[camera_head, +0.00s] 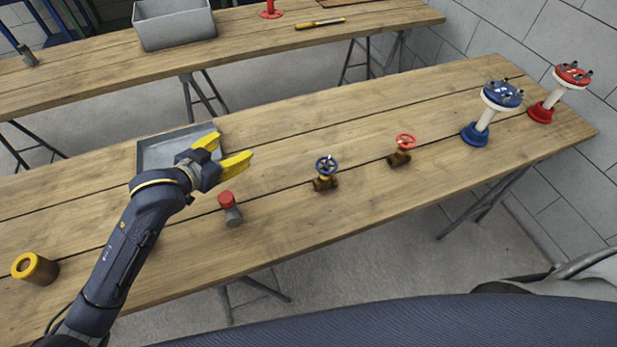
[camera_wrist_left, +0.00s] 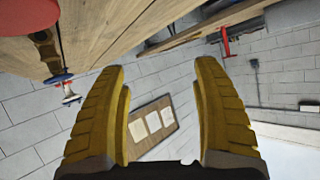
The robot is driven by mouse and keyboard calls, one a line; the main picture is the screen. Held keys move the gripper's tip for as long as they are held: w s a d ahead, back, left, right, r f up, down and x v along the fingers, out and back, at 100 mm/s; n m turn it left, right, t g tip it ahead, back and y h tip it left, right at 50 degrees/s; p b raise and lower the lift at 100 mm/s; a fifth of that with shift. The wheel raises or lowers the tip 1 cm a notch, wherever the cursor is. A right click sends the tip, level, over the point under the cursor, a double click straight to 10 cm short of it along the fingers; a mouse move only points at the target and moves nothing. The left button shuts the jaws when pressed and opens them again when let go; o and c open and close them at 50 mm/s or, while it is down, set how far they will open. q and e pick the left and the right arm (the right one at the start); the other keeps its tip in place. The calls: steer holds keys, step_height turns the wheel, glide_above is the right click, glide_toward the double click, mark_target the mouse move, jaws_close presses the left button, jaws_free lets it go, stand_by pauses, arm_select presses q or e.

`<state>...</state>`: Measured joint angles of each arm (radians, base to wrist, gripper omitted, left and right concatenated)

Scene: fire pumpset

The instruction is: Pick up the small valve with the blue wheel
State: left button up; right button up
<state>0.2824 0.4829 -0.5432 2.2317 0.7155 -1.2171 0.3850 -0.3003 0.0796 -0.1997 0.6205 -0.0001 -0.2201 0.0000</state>
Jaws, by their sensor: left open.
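The small valve with the blue wheel (camera_head: 325,174) stands on the near wooden table in the head view. It has a brass-brown body under a blue handwheel. My left gripper (camera_head: 231,151) is open and empty above the table, left of the valve and apart from it. In the left wrist view its two yellow fingers (camera_wrist_left: 161,110) stand wide apart with nothing between them. A similar valve with a red wheel (camera_head: 402,150) stands to the right of the blue one. My right gripper is not in view.
A red-topped grey piece (camera_head: 230,208) stands just below my left gripper. A grey tray (camera_head: 147,158) lies behind it. A yellow-brown cylinder (camera_head: 35,268) is at far left. Larger blue (camera_head: 483,125) and red (camera_head: 542,112) flanged posts stand at right. Bare table surrounds the blue-wheel valve.

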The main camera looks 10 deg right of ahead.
arm_select(q)
steer(key=s+d+f+m+g+h, duration=0.2)
steer(key=s+d+g+h, duration=0.15)
steer(key=s+d, duration=0.85)
glide_toward(321, 177)
steer(key=shift+g, duration=0.35)
steer(key=x, duration=0.5)
steer(key=shift+d+r, duration=0.1)
steer(key=shift+d, duration=0.05)
steer(key=shift+w+x, duration=0.15)
steer(key=shift+x, duration=1.55)
steer(key=shift+w+x, duration=0.15)
steer(key=shift+x, duration=1.55)
steer(key=shift+c, duration=0.4)
steer(key=shift+a, duration=0.25)
jaws_close()
